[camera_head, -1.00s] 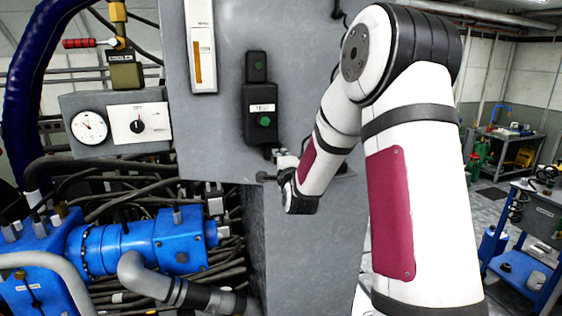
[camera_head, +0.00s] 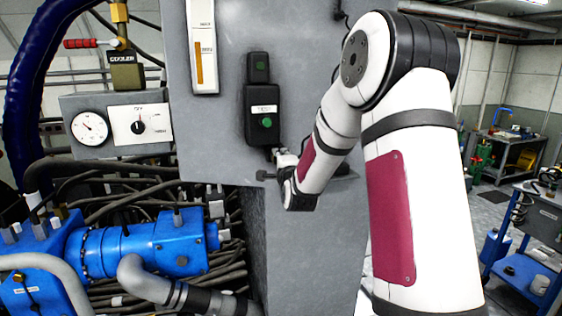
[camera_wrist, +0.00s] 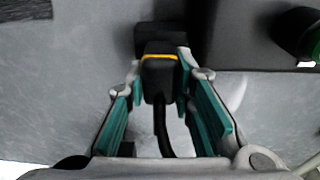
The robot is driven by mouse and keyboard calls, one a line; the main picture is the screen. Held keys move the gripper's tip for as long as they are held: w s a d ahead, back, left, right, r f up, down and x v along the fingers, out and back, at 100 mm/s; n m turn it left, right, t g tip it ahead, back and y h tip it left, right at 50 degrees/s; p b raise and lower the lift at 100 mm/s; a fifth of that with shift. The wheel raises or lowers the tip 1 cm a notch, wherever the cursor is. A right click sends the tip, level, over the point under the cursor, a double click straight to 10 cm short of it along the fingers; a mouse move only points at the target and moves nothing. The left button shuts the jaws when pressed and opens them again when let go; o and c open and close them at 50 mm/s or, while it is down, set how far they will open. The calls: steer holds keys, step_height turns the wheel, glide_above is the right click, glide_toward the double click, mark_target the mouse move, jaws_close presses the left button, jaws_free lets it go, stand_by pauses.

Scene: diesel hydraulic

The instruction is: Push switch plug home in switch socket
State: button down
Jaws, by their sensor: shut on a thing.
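My gripper (camera_wrist: 163,88) is shut on the switch plug (camera_wrist: 158,79), a small black block with a yellow band across its top edge. Its black cable runs back between the teal finger pads. Directly in front of the plug is a dark block, apparently the switch socket (camera_wrist: 153,38), against the grey panel. The plug's front meets or overlaps the socket in this view; I cannot tell how deep it sits. In the head view, my gripper (camera_head: 281,165) is just below the black switch box (camera_head: 261,129), and the plug is too small to make out.
The switch box with its green button is at the upper right of the wrist view (camera_wrist: 235,35). The grey cabinet panel (camera_head: 215,135) stands close behind my gripper. Blue pump (camera_head: 140,246) and hoses fill the lower left. A workshop cart (camera_head: 530,225) stands at right.

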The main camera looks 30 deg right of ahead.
steer(key=shift+w, duration=0.25)
steer(key=c, duration=1.3)
jaws_free()
steer(key=v, duration=1.2)
steer(key=s+a+n+g+y, duration=0.45)
steer(key=s+a+n, duration=0.25)
steer(key=a+n, duration=0.45)
steer(key=s+a+n+g+y, duration=0.1)
steer(key=s+a+n+g, duration=0.2)
steer(key=s, duration=0.8)
steer(key=s+a+n+g+y, duration=0.1)
steer(key=s+a+n+g, duration=0.3)
steer(key=s, duration=0.8)
steer(key=a+n, duration=0.2)
steer(key=n, duration=0.2)
steer(key=shift+s+f, duration=0.3)
steer(key=shift+f, duration=0.05)
